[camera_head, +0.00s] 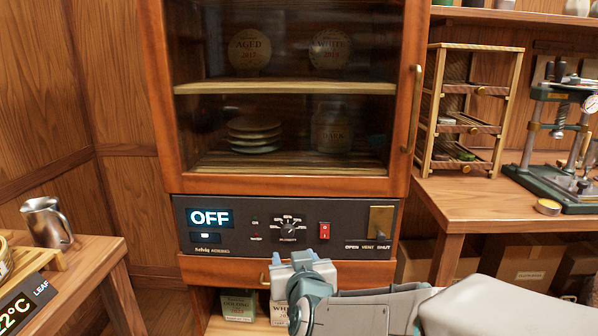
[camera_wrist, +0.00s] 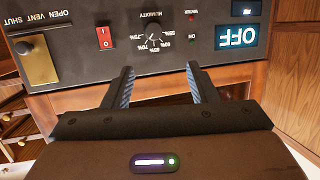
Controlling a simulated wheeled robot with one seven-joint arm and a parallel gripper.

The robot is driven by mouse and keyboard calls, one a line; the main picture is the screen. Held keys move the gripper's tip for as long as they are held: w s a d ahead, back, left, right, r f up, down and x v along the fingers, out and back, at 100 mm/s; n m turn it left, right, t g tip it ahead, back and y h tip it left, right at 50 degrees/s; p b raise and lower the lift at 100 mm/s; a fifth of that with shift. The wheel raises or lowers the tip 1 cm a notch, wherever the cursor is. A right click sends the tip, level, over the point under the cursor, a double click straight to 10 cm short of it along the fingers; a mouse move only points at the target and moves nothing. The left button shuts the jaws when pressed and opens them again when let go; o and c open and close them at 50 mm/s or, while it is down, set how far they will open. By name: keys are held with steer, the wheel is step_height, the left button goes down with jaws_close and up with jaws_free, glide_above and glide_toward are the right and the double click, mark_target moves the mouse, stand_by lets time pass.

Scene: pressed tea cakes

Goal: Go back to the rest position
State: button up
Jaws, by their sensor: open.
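My gripper (camera_wrist: 158,88) shows in the wrist view with its two fingers apart and nothing between them. In the head view my gripper (camera_head: 291,262) is in front of the lower edge of the cabinet's control panel (camera_head: 258,220). The panel's display (camera_head: 210,218) reads OFF. A red rocker switch (camera_head: 324,231), a humidity dial (camera_head: 289,229) and a brass vent slide (camera_head: 381,221) are on the panel. The wrist view shows the panel upside down, with the red switch (camera_wrist: 104,36) and dial (camera_wrist: 154,40) beyond the fingertips.
The glass-doored cabinet (camera_head: 407,60) holds tea cakes and stacked plates behind its closed door. A table with a metal jug (camera_head: 46,222) stands at left. A bench at right holds a wooden rack (camera_head: 433,110) and a press (camera_head: 560,150). Boxes (camera_head: 238,305) sit below the panel.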

steer(key=s+d+r+m+g+h+p, duration=0.2)
steer(key=s+d+r+g+p, duration=1)
steer(key=p, duration=1.2)
steer(key=s+d+r+h, duration=0.1)
steer(key=s+d+r, duration=0.3)
steer(key=s+r, duration=0.2)
steer(key=shift+s, duration=0.65)
